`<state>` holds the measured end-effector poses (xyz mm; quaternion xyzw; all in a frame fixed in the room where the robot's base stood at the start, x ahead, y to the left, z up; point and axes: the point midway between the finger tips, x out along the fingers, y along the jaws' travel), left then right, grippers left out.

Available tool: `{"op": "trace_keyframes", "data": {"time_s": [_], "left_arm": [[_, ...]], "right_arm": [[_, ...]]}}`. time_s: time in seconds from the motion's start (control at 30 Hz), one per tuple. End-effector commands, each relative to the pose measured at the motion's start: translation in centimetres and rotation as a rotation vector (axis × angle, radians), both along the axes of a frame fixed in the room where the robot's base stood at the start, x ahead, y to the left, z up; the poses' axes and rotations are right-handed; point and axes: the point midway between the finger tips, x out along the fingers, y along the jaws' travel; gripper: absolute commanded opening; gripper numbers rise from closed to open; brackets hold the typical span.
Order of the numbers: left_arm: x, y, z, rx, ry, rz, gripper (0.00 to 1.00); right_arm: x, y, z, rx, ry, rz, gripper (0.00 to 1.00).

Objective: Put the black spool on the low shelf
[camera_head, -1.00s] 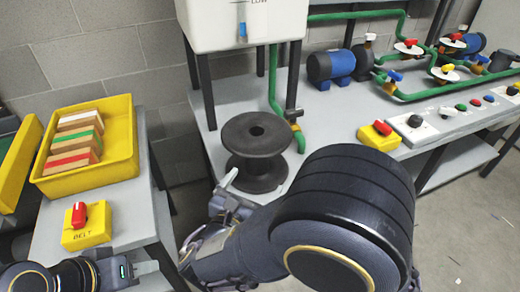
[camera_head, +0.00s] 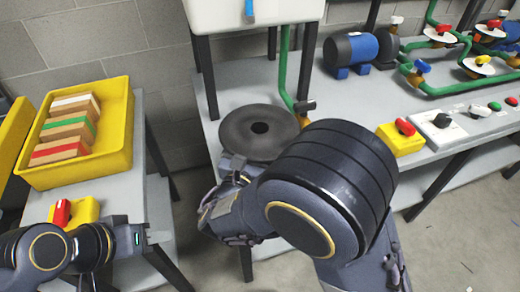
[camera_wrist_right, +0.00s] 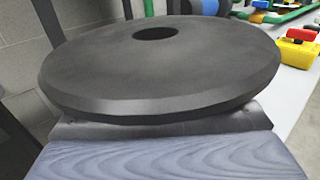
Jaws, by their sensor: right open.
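The black spool (camera_head: 238,128) stands upright on the grey bench, below the white tank. Its wide top flange shows, and my right arm covers its lower part in the head view. In the right wrist view the top flange (camera_wrist_right: 90,82), with its centre hole, fills most of the picture. My right gripper (camera_head: 236,172) is open at the near side of the spool; I cannot tell whether its fingers are around it or touching it. My left gripper (camera_head: 138,238) is over the left table, with its jaws unclear. A low shelf (camera_head: 445,180) shows under the bench at right.
A yellow bin (camera_head: 122,150) with several boxes and a yellow switch box (camera_head: 85,210) are on the left table. The tank's legs and green pipe (camera_head: 283,65) stand close behind the spool. A red-knobbed yellow box (camera_head: 401,143) and pumps are further right. Floor is clear at right.

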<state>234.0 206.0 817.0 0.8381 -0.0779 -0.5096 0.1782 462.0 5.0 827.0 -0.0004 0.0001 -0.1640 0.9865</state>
Motion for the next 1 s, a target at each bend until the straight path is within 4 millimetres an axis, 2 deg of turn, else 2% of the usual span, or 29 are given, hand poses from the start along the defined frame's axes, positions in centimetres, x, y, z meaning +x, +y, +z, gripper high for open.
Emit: {"op": "trace_keyframes", "data": {"time_s": [0.13,0.4,0.9,1.0], "left_arm": [[0.0,0.0,-0.13,0.0,0.0,0.0,0.36],[0.0,-0.01,-0.12,0.0,0.0,0.0,0.36],[0.0,0.0,-0.11,0.0,0.0,0.0,0.36],[0.0,0.0,-0.11,0.0,0.0,0.0,0.36]], "right_arm": [[1.5,-0.5,0.03,0.002,-0.001,-0.001,0.92],[1.68,-0.52,0.07,0.001,0.0,0.001,0.91],[1.67,-0.51,0.15,0.001,-0.003,0.001,0.25],[1.67,-0.51,0.15,0.001,-0.003,0.001,0.25]]}}
